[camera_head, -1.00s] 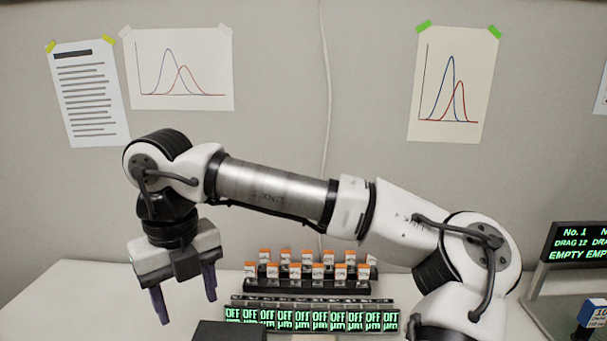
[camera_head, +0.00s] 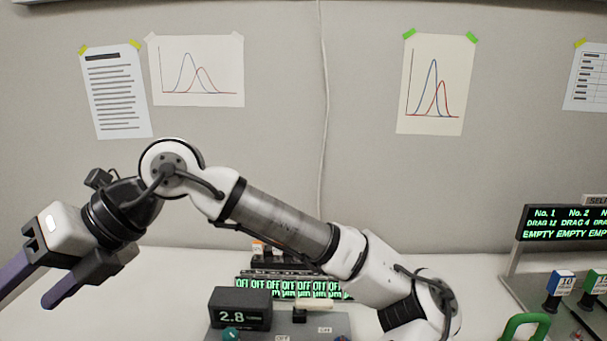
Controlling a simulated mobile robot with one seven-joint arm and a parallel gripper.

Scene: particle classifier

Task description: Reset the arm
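My gripper (camera_head: 28,284) is at the far left of the head view, up in the air left of the bench equipment. Its two purple fingers point down and left, and they are apart with nothing visible between them. One finger runs out of the picture at the left edge. My arm stretches from the lower right across the middle to the gripper, its wrist raised and bent.
A black box reading 2.8 (camera_head: 240,309) stands on a grey panel at the front centre. Behind it is a row of OFF displays (camera_head: 290,288), partly hidden by my arm. At right are a display board (camera_head: 567,222), a blue-topped block (camera_head: 563,281) and a green handle (camera_head: 525,326).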

